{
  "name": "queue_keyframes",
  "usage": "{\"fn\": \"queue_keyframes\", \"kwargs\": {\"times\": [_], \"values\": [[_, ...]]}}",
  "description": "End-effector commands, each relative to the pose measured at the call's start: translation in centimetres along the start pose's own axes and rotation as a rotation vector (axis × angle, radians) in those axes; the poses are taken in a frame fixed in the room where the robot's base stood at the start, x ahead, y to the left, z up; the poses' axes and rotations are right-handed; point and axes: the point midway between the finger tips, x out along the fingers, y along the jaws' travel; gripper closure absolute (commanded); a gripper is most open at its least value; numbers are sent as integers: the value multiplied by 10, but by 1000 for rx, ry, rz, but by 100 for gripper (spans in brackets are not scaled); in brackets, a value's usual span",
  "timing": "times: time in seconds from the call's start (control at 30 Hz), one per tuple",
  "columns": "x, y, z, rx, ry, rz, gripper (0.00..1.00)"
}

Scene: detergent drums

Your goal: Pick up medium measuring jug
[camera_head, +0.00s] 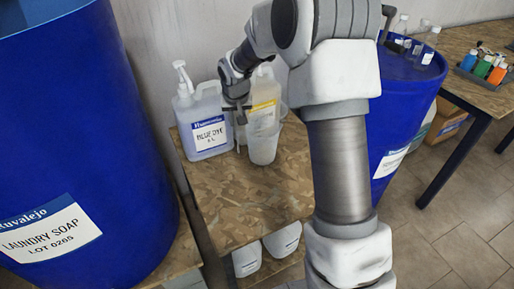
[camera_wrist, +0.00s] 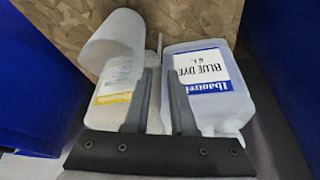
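A translucent measuring jug (camera_head: 263,143) stands on the wooden shelf top in the head view, in front of a yellow-labelled bottle. It also shows at the upper left of the wrist view (camera_wrist: 112,45). It is the only measuring jug I can make out. My gripper (camera_head: 240,140) is just left of the jug, pointing down. In the wrist view my gripper's two dark fingers (camera_wrist: 160,72) stand apart, with a gap between the tips. A thin pale strip, perhaps the jug's handle, lies in line with that gap; I cannot tell whether it is touched.
A blue dye bottle (camera_head: 206,122) with a pump stands close left of my gripper. The yellow-labelled bottle (camera_head: 264,92) is behind the jug. A blue laundry soap drum (camera_head: 75,130) stands left, another blue drum (camera_head: 400,110) right. The wooden shelf top (camera_head: 245,205) is clear in front.

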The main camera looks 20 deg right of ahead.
Motion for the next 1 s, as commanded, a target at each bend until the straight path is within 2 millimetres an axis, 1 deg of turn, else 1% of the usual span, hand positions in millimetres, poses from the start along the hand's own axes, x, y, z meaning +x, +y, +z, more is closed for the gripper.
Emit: {"fn": "queue_keyframes", "kwargs": {"times": [0.17,0.4,0.5,0.6,0.8,1.0], "values": [[29,0,2,0,-4,0,76],[82,0,2,0,-3,-1,76],[100,0,2,-1,-3,0,76],[111,0,1,1,-2,-1,76],[122,0,1,0,-1,0,76],[155,0,2,0,-3,-1,76]]}}
